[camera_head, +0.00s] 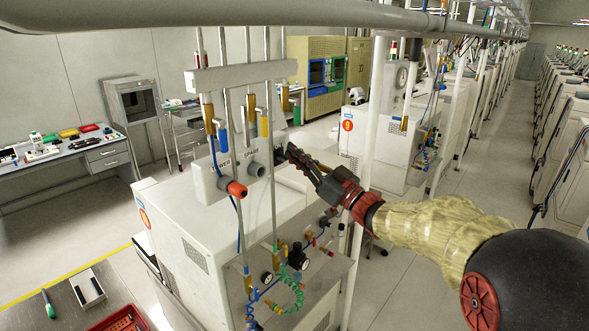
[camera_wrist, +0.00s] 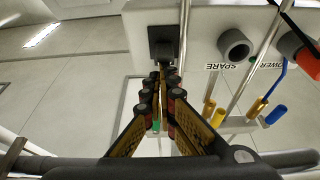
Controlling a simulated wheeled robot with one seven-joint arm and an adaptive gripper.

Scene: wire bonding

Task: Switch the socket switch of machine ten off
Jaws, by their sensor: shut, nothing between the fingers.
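A white socket box (camera_head: 207,185) stands on top of a white machine cabinet (camera_head: 190,215). It carries POWER and SPARE labels, with a red-orange plug (camera_head: 236,188) at POWER and a grey round socket (camera_head: 256,169) at SPARE. A black square switch (camera_wrist: 160,34) with a protruding dark part sits on the box beyond SPARE; in the head view my gripper partly covers it. My gripper (camera_head: 291,151) is shut and empty, its fingertips at the switch. In the wrist view the fingertips (camera_wrist: 163,76) are just below the switch's protruding part; I cannot tell if they touch. The switch's setting is unclear.
Thin vertical pipes (camera_head: 227,100) with brass, blue, yellow and green fittings rise around the box. A white post (camera_head: 375,100) stands right of my gripper. A workbench (camera_head: 60,160) is at far left.

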